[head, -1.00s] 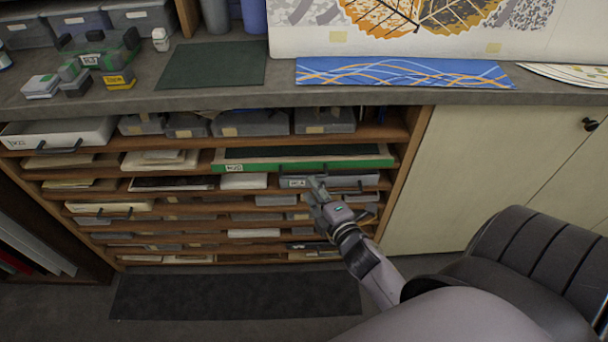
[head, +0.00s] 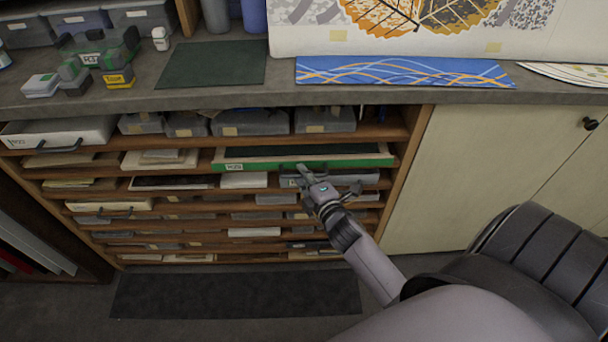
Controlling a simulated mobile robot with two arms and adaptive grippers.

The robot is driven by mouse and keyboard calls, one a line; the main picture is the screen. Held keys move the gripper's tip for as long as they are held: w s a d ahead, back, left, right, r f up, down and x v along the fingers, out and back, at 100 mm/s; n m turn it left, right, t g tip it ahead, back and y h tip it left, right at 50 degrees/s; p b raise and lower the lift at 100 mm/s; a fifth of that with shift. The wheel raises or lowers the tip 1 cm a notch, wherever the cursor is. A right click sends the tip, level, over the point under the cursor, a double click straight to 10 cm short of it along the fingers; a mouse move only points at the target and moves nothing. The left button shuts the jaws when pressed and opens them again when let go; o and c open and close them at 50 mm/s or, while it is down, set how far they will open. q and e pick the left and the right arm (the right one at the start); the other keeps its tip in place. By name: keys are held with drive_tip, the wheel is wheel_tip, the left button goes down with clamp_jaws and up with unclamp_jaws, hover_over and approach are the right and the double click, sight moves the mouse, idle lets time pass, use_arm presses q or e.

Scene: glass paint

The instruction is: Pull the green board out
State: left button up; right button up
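The green board (head: 262,165) is a long flat tray-like piece with a green front edge and a white label near its left end. It lies in an upper slot of the wooden rack, its front edge showing and its dark top partly visible. My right gripper (head: 326,178) is in front of the rack, just below the middle of the green edge. Its fingers look spread apart with nothing between them. One fingertip overlaps the lower part of the green edge in the picture; I cannot tell whether it touches. My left gripper is not in view.
A grey drawer (head: 345,180) sits just below the green board, partly behind my gripper. Other slots of the rack (head: 398,180) hold boards and boxes. The counter (head: 285,92) overhangs above. A dark mat (head: 230,295) lies on the floor.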

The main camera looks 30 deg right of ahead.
clamp_jaws()
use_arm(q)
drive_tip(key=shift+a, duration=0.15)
use_arm(e)
drive_tip(key=shift+a+f, duration=0.1)
idle(0.3)
